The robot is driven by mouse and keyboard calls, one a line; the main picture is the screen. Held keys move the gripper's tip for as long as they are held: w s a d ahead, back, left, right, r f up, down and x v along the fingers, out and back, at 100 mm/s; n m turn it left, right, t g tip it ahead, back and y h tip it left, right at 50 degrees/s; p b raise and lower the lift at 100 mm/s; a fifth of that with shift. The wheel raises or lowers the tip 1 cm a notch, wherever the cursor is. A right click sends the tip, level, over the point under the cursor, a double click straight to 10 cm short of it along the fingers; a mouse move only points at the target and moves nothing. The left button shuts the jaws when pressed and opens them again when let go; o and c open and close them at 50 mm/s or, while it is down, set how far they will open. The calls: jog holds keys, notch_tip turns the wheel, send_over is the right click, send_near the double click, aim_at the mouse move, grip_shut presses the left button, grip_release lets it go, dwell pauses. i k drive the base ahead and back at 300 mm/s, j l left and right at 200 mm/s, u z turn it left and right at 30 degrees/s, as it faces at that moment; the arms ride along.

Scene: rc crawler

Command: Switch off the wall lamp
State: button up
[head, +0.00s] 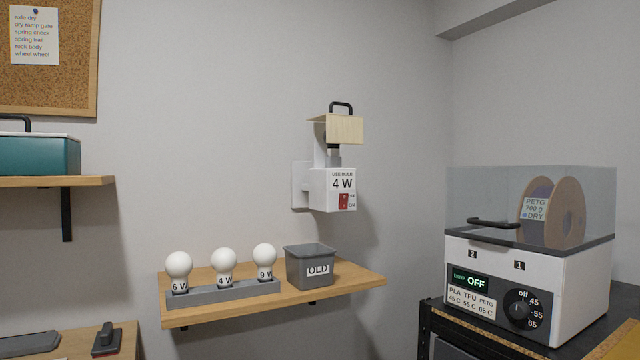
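The wall lamp (334,187) is a white box on a bracket on the back wall, in the middle of the head view. Its label reads "USE BULB 4 W". A small red rocker switch (343,201) sits on its front face with tiny on/off marks beside it; I cannot tell which way it is pressed. A pale wooden shade (344,130) with a black handle sits on top. A grey and dark part shows under the shade; whether a bulb is fitted or lit is hidden. My gripper is not in view.
Below the lamp, a wooden shelf (222,311) holds a grey rack (225,292) with three white bulbs and a grey bin (308,268) marked "OLD". A filament dryer (540,285) stands at right. The space in front of the lamp looks clear.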

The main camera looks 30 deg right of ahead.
aim_at(343, 197)
jog(key=i+l+z, duration=0.3)
jog(key=l, duration=0.25)
jog(key=i+l+z, duration=0.3)
jog(key=i+l, duration=0.15)
jog(key=l, duration=0.1)
